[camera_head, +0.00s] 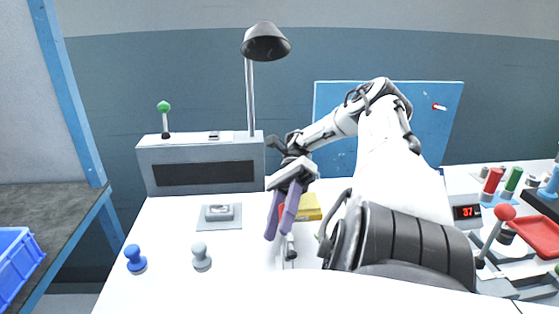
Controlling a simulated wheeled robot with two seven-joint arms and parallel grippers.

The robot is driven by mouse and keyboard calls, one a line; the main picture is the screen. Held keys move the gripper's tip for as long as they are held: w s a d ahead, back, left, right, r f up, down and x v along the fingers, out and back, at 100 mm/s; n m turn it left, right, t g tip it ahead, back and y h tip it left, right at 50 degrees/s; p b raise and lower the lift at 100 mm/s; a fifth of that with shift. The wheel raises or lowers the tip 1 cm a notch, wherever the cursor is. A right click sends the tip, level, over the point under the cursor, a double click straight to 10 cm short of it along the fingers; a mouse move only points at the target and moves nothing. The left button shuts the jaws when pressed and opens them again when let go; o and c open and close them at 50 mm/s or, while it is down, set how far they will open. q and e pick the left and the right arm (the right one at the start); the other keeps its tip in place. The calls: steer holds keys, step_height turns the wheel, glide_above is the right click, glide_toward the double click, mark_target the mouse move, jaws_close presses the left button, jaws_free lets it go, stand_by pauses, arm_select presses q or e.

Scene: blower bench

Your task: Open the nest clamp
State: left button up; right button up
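My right gripper (279,236) reaches in from the right over the middle of the white bench, its two purple fingers pointing down with a narrow gap between them. A small red piece (282,210) shows in that gap; I cannot tell whether the fingers touch it. Next to the fingers is a yellow block (309,207), partly hidden by my arm. A small grey metal part (290,249) stands just below the fingertips. These may belong to the nest clamp, but the gripper and arm hide much of it. My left gripper is not in view.
A grey box unit (205,178) with a lamp (266,42) and green knob stands behind. A grey plate (219,224), blue peg (135,260) and grey peg (201,257) are at left. A red-knobbed lever (504,213) and red tray (538,236) are at right.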

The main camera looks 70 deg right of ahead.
steer(key=shift+r, duration=0.1)
step_height(320, 180, up, 10)
steer(key=shift+p, duration=0.4)
